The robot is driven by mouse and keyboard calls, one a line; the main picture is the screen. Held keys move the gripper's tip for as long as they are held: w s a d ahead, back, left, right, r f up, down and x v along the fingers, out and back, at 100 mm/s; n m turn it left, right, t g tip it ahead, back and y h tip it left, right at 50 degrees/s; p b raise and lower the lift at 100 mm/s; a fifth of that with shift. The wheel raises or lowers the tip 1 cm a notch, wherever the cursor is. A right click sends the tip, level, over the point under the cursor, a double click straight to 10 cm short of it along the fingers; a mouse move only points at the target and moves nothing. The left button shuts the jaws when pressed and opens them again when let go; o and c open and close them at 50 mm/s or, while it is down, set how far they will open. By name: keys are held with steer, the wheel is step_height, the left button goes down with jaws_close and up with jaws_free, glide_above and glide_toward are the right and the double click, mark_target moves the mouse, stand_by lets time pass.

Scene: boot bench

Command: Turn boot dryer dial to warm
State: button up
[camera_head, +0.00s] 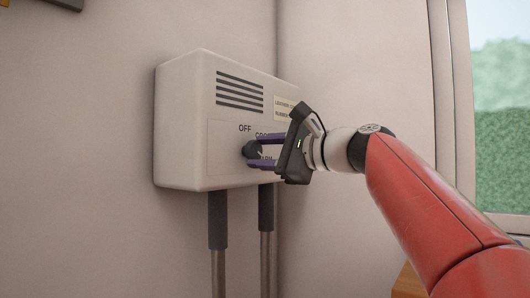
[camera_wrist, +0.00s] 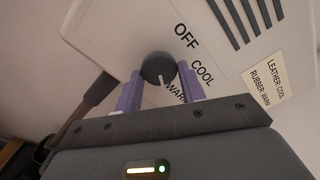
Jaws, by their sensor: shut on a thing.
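The boot dryer (camera_head: 185,120) is a cream box on the wall with a dark round dial (camera_head: 249,149) low on its front. The dial also shows in the wrist view (camera_wrist: 157,67), where its white mark points down, close to the start of the partly covered WARM label (camera_wrist: 177,91). OFF (camera_wrist: 187,35) and COOL (camera_wrist: 202,73) are printed to the upper right and right of the dial. My gripper (camera_head: 259,151) is shut on the dial, with one purple finger on each side. The fingertips and their contact with the dial are partly hidden.
Dark vent slots (camera_head: 240,91) and a small leather and rubber label (camera_wrist: 265,75) are on the dryer's front. Two dark pipes (camera_head: 218,222) run down from its underside. A window (camera_head: 500,120) is at the right. Bare wall (camera_head: 80,150) lies to the left.

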stand_by(0.3)
steer(key=o, duration=0.9)
steer(key=b+v, duration=0.1)
steer(key=v, duration=0.6)
steer(key=shift+s+d+b, duration=0.25)
steer(key=shift+d+b, duration=0.1)
steer(key=shift+f, duration=0.15)
